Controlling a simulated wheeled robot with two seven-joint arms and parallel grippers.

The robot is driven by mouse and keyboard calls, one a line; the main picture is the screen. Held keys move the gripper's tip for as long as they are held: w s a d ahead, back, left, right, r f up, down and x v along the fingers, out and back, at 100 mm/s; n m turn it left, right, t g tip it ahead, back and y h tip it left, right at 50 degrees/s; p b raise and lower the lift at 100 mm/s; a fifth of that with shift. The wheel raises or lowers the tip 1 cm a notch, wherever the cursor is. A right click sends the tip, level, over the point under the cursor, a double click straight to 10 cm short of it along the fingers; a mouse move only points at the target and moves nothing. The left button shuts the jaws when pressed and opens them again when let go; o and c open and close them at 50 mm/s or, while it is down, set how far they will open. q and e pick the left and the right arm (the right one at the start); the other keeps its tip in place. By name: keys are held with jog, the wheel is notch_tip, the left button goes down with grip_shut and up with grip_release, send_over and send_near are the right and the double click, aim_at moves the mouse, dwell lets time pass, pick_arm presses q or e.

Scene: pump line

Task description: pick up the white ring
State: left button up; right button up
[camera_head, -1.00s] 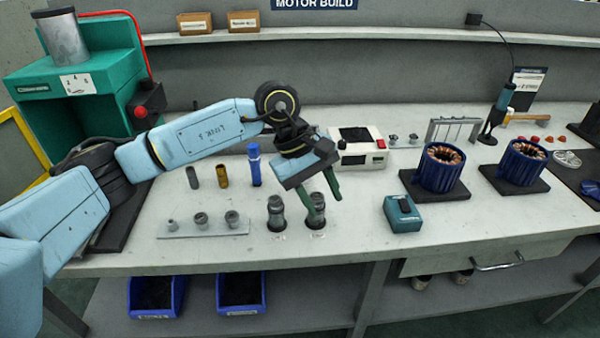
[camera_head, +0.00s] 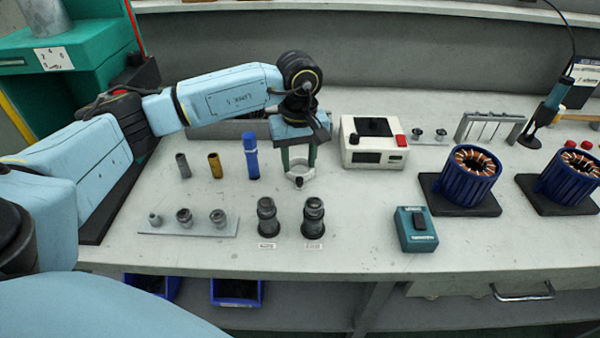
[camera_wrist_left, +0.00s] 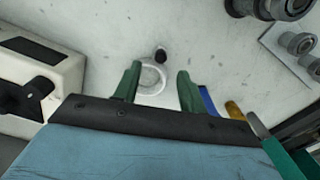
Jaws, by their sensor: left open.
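The white ring (camera_head: 301,172) lies on the pale bench top behind the two dark fittings, with a small dark knob-like piece (camera_head: 298,182) at its front edge. It also shows in the left wrist view (camera_wrist_left: 152,79), with the dark piece (camera_wrist_left: 160,55) at its far side. My left gripper (camera_head: 298,168) points down over the ring. Its green fingers (camera_wrist_left: 156,82) are open, one on each side of the ring, with clear gaps. I cannot tell how high the fingertips are above the bench. My right gripper is not in view.
A blue cylinder (camera_head: 251,156) stands just left of the gripper. A white box with a red button (camera_head: 372,145) is to its right. Two dark fittings (camera_head: 313,218) stand in front. A teal box (camera_head: 415,229) sits front right, with free bench between.

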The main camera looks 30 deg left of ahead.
aim_at(299, 177)
pick_arm(q)
notch_tip(299, 177, down, 5)
jog(key=shift+s+d+f+b, duration=0.1)
jog(key=shift+b, duration=0.35)
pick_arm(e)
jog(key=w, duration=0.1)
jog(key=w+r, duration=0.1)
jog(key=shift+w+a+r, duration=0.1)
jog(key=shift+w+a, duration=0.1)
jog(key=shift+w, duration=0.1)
pick_arm(q)
grip_shut()
